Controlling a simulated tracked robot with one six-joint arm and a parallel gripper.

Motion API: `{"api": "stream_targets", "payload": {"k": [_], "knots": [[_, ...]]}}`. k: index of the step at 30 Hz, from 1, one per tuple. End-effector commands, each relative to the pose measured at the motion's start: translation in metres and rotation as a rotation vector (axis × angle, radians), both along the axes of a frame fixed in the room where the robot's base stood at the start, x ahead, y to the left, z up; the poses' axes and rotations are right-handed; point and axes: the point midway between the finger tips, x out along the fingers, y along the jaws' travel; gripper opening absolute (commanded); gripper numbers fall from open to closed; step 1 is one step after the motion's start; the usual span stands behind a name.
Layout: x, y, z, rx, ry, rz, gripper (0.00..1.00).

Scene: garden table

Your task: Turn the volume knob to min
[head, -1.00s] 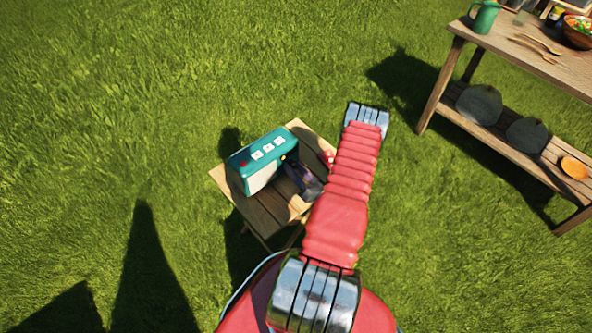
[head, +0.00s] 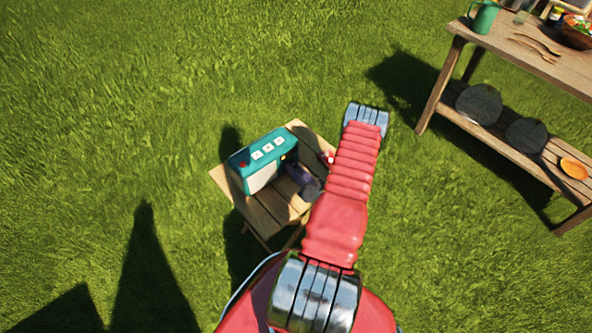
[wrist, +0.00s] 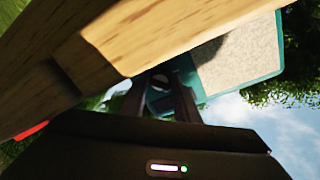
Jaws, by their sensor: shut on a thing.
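A teal radio (head: 262,158) with a pale speaker front and white buttons on top stands on a small wooden table (head: 262,215). My gripper (head: 292,168) is at the right end of the radio's front, partly hidden behind my red arm. In the wrist view the picture is tilted, with the radio (wrist: 240,58) at upper right. There my gripper's two dark fingers (wrist: 160,101) are shut on the volume knob (wrist: 160,82), a small greyish round thing against the teal front. The knob's pointer and any min mark cannot be made out.
The table's wooden edge (wrist: 130,45) runs close past my gripper in the wrist view. A larger wooden table (head: 500,55) with a green mug (head: 483,18) and a bowl (head: 578,32) stands at upper right. Open grass lies around.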

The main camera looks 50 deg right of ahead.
Motion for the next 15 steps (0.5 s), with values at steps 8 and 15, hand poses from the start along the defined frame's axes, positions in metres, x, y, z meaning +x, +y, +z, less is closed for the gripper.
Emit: {"api": "stream_targets", "payload": {"k": [8, 15], "knots": [[-0.0001, 0.0005, -0.0006, -0.055, 0.012, 0.001, 0.06], [-0.0002, 0.0003, -0.0014, -0.187, 0.041, 0.000, 0.06]]}}
